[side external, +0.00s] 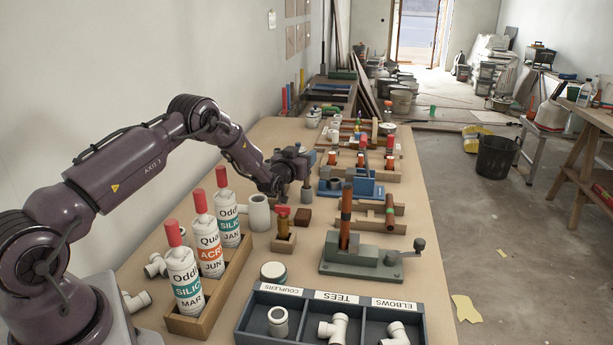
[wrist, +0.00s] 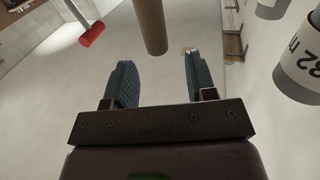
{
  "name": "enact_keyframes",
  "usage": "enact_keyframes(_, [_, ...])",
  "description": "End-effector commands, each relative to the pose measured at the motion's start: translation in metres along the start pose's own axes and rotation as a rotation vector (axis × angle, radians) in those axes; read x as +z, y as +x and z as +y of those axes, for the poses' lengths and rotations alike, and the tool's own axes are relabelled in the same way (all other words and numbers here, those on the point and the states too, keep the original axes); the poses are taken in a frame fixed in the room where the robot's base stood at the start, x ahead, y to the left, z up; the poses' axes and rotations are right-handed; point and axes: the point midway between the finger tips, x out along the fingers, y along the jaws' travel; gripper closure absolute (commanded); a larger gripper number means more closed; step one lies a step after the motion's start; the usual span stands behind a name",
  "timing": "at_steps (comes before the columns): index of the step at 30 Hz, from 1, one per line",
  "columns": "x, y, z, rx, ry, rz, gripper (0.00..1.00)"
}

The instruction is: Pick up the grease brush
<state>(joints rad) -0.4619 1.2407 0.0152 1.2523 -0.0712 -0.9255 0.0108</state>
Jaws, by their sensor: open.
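My gripper (side external: 277,188) is above the left part of the bench, beyond the row of white bottles in the side external view. In the wrist view its two dark ribbed fingers (wrist: 158,85) stand wide apart. A brown cylinder (wrist: 151,25) hangs into the top of that view, between the fingers in the picture; I cannot tell whether it is the brush. A short upright tool with a red-brown top and yellow part (side external: 283,222), perhaps the grease brush, stands in a small wooden block (side external: 284,243) in front of my gripper. No bristles can be made out.
Red-capped bottles (side external: 207,240) stand in a wooden tray (side external: 222,290). A green fixture (side external: 350,259) with a crank and a fittings tray (side external: 255,322) lie nearer the camera.

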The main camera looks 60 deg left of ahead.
Motion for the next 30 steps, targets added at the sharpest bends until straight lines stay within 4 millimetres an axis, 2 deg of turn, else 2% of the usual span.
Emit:
enact_keyframes(1, [0.015,-0.001,-0.001,0.0,0.0,-0.007,0.49])
enact_keyframes(4, [0.035,0.0,-0.001,-0.001,-0.001,-0.004,0.49])
enact_keyframes(6, [0.029,0.011,-0.001,-0.001,-0.001,0.003,0.49])
enact_keyframes(12, [0.029,0.026,-0.001,-0.001,0.0,-0.001,0.49])
enact_keyframes(22, [0.029,0.03,-0.001,0.0,0.001,-0.002,0.49])
enact_keyframes(23, [0.029,0.03,-0.001,0.0,0.001,-0.002,0.53])
enact_keyframes(29, [0.028,0.03,-0.001,0.0,0.001,-0.002,0.99])
enact_keyframes(30, [0.028,0.03,-0.001,0.0,0.0,-0.002,1.0])
